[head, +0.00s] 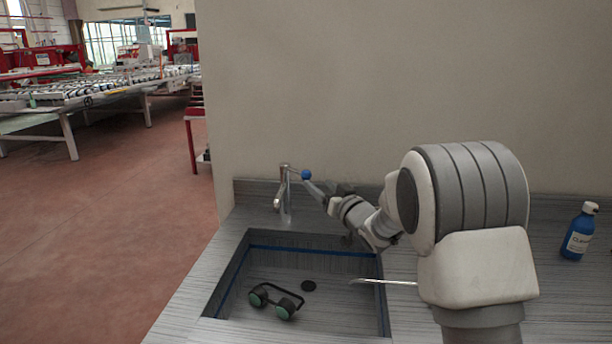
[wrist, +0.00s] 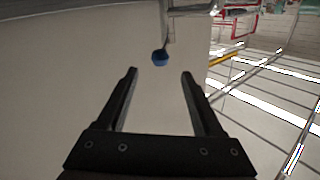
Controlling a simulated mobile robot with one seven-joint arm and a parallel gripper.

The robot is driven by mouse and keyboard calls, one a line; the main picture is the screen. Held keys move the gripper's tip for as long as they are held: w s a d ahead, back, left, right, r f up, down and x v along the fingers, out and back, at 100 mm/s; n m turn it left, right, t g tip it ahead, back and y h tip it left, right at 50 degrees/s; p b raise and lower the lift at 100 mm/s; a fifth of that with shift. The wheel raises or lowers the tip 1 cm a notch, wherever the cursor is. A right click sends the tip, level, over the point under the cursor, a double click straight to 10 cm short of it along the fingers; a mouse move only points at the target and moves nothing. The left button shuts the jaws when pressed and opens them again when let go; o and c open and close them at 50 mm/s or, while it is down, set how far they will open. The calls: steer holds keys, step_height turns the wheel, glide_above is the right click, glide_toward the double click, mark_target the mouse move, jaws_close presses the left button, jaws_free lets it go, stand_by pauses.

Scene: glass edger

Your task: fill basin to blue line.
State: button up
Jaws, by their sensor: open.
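The basin (head: 235,275) is a grey sink set in the counter, with a blue line (head: 312,251) around its upper walls. Its floor shows clearly, with a dark round drain or plug (head: 308,286); I cannot tell which. No stream shows under the tap (head: 285,196), a metal faucet at the back edge. Its lever ends in a blue knob (head: 306,174). My gripper (head: 316,188) is beside the knob, to its right. In the wrist view my gripper (wrist: 160,72) is open and empty, and the blue knob (wrist: 160,58) appears just beyond and between the fingertips.
A black double suction-cup lifter (head: 276,300) lies on the basin floor. A thin pale rod (head: 383,282) reaches over the basin's right side, partly hidden by my arm. A blue cleaner bottle (head: 579,232) stands on the counter at right. A wall rises behind the counter.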

mark_target(309, 177)
steer(key=x, duration=0.9)
jaws_close()
stand_by(1.4)
